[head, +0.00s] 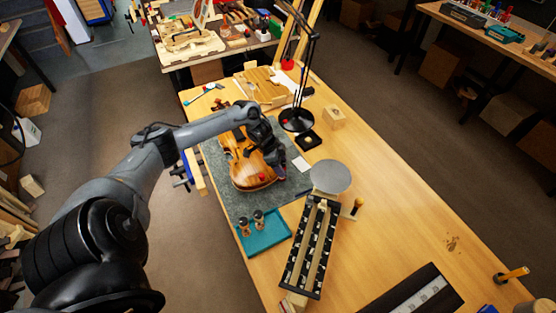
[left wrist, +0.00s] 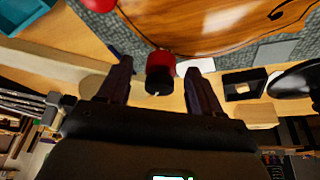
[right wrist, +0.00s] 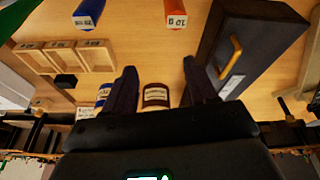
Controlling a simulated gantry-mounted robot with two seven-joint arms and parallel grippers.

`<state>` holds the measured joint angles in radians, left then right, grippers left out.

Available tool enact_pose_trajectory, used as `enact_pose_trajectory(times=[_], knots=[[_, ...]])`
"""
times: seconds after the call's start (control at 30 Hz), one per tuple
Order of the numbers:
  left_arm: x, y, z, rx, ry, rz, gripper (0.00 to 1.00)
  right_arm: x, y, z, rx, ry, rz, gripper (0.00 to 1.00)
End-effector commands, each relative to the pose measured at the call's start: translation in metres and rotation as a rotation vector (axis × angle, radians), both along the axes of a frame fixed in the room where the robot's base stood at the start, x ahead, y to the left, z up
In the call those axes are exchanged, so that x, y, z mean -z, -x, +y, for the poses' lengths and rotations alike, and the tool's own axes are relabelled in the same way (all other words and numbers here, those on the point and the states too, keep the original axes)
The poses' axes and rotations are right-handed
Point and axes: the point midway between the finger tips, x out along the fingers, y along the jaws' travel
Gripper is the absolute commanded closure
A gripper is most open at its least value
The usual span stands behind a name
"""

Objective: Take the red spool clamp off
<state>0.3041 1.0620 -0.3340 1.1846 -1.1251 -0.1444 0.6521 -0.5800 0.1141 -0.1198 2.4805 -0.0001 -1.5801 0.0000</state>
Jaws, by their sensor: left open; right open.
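The violin body (head: 238,150) lies on a grey mat on the bench. The red spool clamp (head: 262,177) sits at the violin's near edge; in the left wrist view the clamp (left wrist: 160,73) shows as a red cylinder with a dark end, against the violin's rim. My left gripper (head: 279,171) is just right of the clamp. In the left wrist view its open fingers (left wrist: 157,75) appear on either side of the clamp, with gaps; depth is unclear. My right gripper (right wrist: 159,72) is open and empty, outside the head view.
A teal tray (head: 268,237) with two spool clamps stands near the mat's front. A grey disc (head: 330,177), a long black rack (head: 300,262) and a lamp (head: 297,120) are to the right. The right wrist view shows small wooden boxes (right wrist: 66,57) and a black case (right wrist: 250,45).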

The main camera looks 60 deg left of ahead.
Motion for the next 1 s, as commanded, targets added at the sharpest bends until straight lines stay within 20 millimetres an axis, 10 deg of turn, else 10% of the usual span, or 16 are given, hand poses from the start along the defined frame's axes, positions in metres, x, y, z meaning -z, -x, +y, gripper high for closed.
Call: enact_pose_trajectory(times=[0.37,0.77,0.8,1.0], knots=[[0.0038,-0.0016,-0.0008,-0.001,0.0,0.0,0.35,0.0009,0.0001,-0.0015,-0.005,0.007,0.0,0.43],[0.0037,-0.0015,-0.0007,-0.001,0.0,0.0,0.95,0.0011,0.0002,-0.0022,-0.007,0.01,0.001,0.43],[0.0037,-0.0015,-0.0007,-0.001,0.0,0.0,0.7,0.0011,0.0002,-0.0021,-0.007,0.01,0.001,0.43],[0.0035,-0.0015,-0.0007,-0.001,0.0,0.0,0.97,0.001,0.0002,-0.0013,-0.004,0.006,0.0,0.43]])
